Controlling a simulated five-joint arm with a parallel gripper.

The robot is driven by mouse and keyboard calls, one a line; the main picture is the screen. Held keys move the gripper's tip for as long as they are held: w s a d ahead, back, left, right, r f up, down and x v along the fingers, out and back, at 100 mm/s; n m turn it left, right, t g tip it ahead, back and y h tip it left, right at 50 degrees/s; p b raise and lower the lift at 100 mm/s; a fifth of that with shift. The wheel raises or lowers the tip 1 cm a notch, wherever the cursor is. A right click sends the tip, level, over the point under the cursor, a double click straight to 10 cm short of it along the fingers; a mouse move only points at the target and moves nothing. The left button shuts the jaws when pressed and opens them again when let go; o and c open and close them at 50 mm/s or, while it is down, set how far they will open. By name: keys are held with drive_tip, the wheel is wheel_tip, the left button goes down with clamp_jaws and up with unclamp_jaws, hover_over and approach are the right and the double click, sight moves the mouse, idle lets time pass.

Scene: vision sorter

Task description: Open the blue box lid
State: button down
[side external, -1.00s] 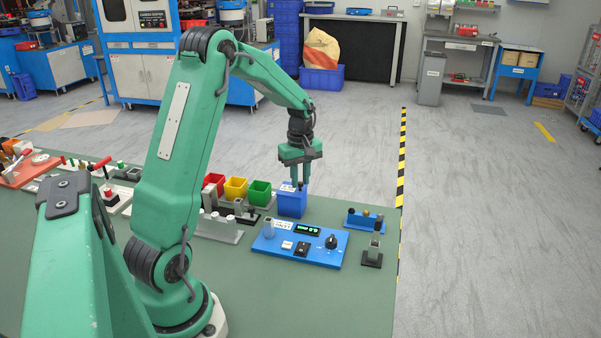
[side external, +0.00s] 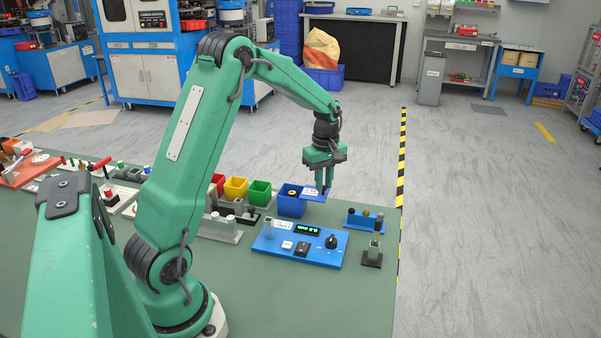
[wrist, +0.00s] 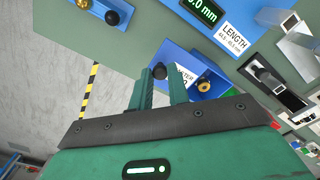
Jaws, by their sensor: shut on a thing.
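The blue box (side external: 290,209) stands on the green table with its top uncovered. A brass-coloured round part (wrist: 203,86) shows inside it in the wrist view. The blue lid (side external: 315,198) has a white label and is off to the right of the box, raised at about rim height; its left edge looks close to the rim. My gripper (side external: 324,188) is shut on the lid's black knob (wrist: 159,72), one finger on each side. The lid also shows in the wrist view (wrist: 187,60), partly hidden by my fingers.
Red, yellow (side external: 235,189) and green bins (side external: 259,193) stand left of the box. A blue panel with a display and dial (side external: 299,246) lies in front. A small blue rack (side external: 364,220) stands to the right.

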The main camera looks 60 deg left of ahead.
sight(324, 187)
drive_tip(key=c, duration=1.3)
unclamp_jaws()
drive_tip(key=shift+c, duration=0.2)
drive_tip(key=shift+r, duration=0.15)
wheel_tip(324, 187, up, 7)
drive_tip(key=shift+r, duration=0.3)
